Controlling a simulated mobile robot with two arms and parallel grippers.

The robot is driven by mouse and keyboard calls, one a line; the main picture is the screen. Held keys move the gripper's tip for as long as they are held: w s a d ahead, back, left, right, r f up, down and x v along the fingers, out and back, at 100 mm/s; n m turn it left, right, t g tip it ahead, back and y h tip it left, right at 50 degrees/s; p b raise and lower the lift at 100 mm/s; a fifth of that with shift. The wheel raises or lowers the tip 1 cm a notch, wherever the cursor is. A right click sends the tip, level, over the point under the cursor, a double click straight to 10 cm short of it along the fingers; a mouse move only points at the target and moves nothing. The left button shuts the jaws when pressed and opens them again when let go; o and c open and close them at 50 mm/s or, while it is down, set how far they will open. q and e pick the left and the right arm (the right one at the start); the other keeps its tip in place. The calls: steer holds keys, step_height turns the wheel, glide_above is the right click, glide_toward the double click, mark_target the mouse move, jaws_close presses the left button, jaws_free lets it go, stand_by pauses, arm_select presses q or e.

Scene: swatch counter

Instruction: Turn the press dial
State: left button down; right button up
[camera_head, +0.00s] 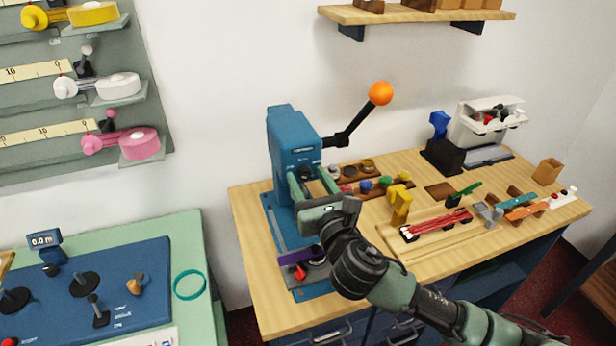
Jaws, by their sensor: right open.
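The blue press (290,140) stands at the left end of the wooden bench, with a black lever (352,127) that slants up to an orange ball. A small dark round part, which looks like the press dial (305,171), shows low on the front of the press head. My right gripper (310,180) is open, with its two greenish fingers pointing at the press head on either side of that part. I cannot tell whether the fingers touch it. The gripper body and wrist hide the lower middle of the press. My left gripper is not in view.
The press base (315,291) carries a purple piece (300,255) and a red one. To the right are a rack of colored knobs (375,184), a yellow clamp (399,205) and a wooden tray (470,234). A green-topped table (195,235) stands at left.

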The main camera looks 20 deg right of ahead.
jaws_close()
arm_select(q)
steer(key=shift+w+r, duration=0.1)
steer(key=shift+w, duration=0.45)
